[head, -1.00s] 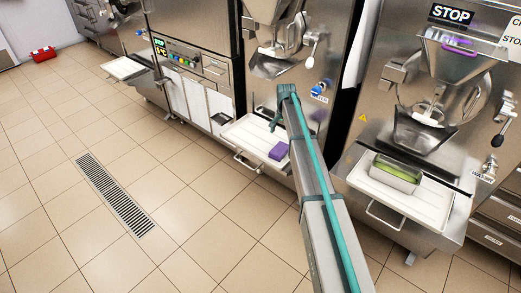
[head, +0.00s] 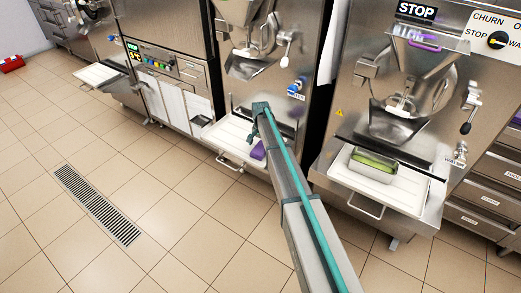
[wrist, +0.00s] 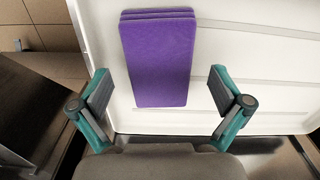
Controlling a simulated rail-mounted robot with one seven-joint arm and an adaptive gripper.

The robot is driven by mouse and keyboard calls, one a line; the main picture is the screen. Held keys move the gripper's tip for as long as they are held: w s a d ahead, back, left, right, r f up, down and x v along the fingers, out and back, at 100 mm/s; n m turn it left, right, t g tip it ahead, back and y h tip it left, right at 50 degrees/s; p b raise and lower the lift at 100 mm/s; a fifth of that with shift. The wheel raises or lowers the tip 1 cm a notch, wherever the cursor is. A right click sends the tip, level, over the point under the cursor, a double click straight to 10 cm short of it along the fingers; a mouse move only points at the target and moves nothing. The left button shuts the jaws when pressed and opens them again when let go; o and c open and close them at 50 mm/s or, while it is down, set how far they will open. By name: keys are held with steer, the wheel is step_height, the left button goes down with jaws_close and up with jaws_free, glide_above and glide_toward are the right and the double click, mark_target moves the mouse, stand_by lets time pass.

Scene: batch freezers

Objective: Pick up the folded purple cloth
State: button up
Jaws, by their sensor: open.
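The folded purple cloth (wrist: 158,58) lies flat on a white tray (wrist: 250,40) in the wrist view, a stack of thin layers. My gripper (wrist: 160,95) is open, with one finger to the left of the cloth's lower part and the other to its right. Neither finger touches it, and there is more space on the right side. In the head view the cloth (head: 258,151) shows only in part, beside my arm, on the tray (head: 228,139) of the middle machine. My arm hides the rest of it, and the fingers are hard to make out there.
A second machine at the right has a white tray (head: 408,197) holding a metal pan (head: 372,170) with green contents. A tray handle (head: 231,163) juts out in front of the middle machine. The tiled floor with a drain grate (head: 95,203) is clear.

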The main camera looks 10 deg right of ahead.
steer(key=shift+f, duration=0.5)
steer(key=shift+c, duration=0.3)
steer(key=c, duration=1.2)
steer(key=shift+o, duration=0.2)
steer(key=shift+r, duration=0.2)
